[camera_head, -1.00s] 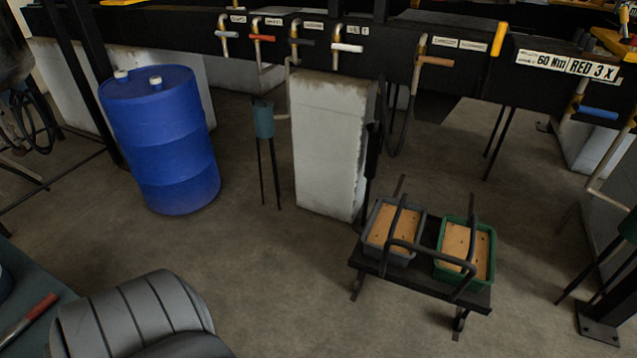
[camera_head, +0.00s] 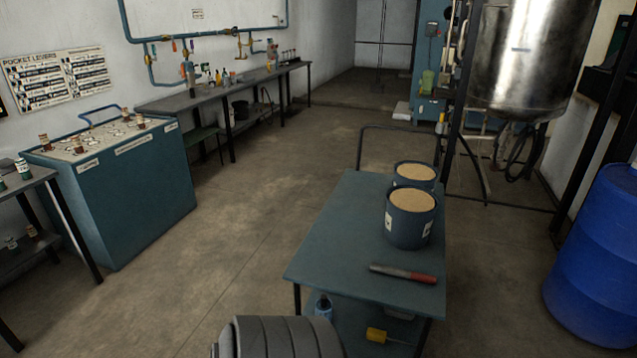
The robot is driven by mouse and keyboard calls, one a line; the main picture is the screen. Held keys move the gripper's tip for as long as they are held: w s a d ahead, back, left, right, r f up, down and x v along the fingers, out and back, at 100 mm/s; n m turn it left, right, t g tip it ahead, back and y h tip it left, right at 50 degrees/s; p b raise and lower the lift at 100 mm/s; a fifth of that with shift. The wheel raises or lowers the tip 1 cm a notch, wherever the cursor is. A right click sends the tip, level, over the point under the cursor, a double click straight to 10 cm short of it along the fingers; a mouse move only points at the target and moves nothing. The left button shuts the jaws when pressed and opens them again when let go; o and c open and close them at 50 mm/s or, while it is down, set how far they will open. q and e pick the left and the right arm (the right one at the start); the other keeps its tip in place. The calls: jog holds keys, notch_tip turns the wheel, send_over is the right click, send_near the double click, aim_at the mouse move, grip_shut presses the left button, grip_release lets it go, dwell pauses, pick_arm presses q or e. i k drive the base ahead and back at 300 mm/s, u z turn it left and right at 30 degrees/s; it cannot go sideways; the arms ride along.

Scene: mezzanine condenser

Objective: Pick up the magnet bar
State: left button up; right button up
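A bar with a dark grey body and a red end, which looks like the magnet bar (camera_head: 403,273), lies flat on the teal cart top (camera_head: 335,235) near its front right edge. Nothing touches it. Two dark blue tubs with tan contents stand behind it on the cart, the nearer tub (camera_head: 409,222) and the farther tub (camera_head: 415,174). Neither of my grippers is in view. A grey ribbed part, likely mine, shows at the bottom edge.
A blue barrel (camera_head: 597,260) stands at the right. A teal cabinet (camera_head: 130,195) with small bottles stands at the left, and a long workbench (camera_head: 220,88) runs along the back wall. The floor (camera_head: 235,230) between cabinet and cart is clear.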

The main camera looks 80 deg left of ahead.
aim_at(408, 275)
jog(key=u, duration=1.65)
jog(key=k, duration=0.45)
jog(key=z, duration=1)
jog(key=i, duration=1.4)
jog(key=u, duration=1.1)
jog(key=i, duration=0.8)
jog(key=u, duration=1)
jog(key=i, duration=0.25)
jog(key=u, duration=0.2)
